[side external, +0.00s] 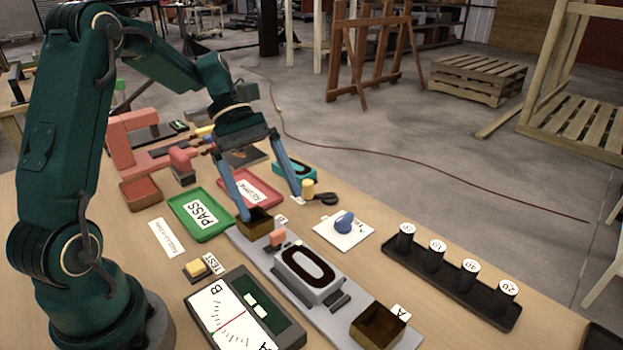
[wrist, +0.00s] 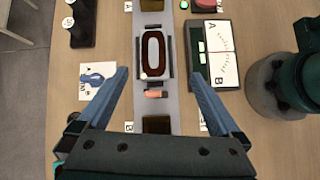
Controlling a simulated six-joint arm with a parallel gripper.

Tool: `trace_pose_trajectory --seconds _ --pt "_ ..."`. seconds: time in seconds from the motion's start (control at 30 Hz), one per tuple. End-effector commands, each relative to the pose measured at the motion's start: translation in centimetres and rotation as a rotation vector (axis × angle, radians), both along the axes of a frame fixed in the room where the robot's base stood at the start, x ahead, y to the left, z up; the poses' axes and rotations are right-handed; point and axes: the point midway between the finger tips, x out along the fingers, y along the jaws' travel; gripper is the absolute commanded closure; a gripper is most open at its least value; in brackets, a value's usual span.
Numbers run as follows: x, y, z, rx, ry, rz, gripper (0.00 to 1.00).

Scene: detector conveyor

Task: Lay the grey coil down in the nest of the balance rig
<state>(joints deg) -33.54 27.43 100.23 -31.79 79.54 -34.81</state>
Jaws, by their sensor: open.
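The grey coil (side external: 312,284), a pale block with a dark oval ring on top, lies flat on the middle of the balance rig (side external: 378,297). It sits between the dark bars of the nest (side external: 338,301); whether it is fully seated is hard to tell. In the wrist view the coil (wrist: 145,60) lies ahead, lined up with the rig's long grey plate (wrist: 167,116). My gripper (side external: 271,206) is open and empty, raised above the B end, apart from the coil. Its two blue fingers (wrist: 155,75) are spread wide in the wrist view.
Brass boxes stand at the rig's ends, A (side external: 377,325) and B (side external: 257,225), with a salmon block (side external: 277,237) beside the coil. A meter (side external: 238,318), green PASS tray (side external: 199,214), red tray (side external: 246,188), teal coil (side external: 282,169) and black weight rack (side external: 453,284) surround it.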

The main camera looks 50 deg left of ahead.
Motion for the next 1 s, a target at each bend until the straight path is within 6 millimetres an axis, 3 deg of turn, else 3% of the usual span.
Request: trace_pose_trajectory --seconds 0.3,0.6,0.8,1.0 --pt "-5.3 -3.7 2.9 0.384 -0.358 -0.514 0.00" --pt "-9.7 -4.6 3.9 0.720 -0.719 -0.999 0.00" --pt "-11.0 -4.5 3.9 0.858 -0.870 -1.190 0.00" --pt "-11.2 -4.5 3.9 0.894 -0.906 -1.238 0.00"
